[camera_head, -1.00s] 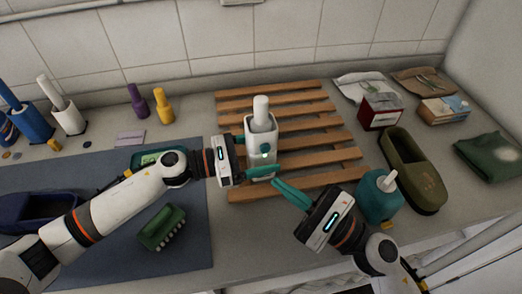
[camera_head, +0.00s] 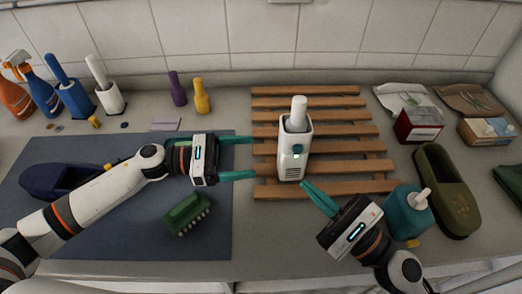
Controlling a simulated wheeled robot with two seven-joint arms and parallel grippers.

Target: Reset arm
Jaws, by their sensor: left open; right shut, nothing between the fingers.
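My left gripper (camera_head: 238,158) is open and empty, its teal fingers spread and pointing right toward a white holder. The white holder (camera_head: 292,163) stands upright on a wooden slatted rack (camera_head: 345,130), with a white handle (camera_head: 299,112) sticking out of its top. A gap shows between the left fingertips and the holder. My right gripper (camera_head: 307,188) is shut and empty, low at the rack's front edge, its fingers pointing up and left toward the holder's base.
A teal pump bottle (camera_head: 405,213) stands close right of my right gripper, beside an olive shoe (camera_head: 446,190). A green brush (camera_head: 187,213) lies on the blue mat (camera_head: 130,235) below my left gripper. Bottles and brush holders (camera_head: 111,98) line the back left.

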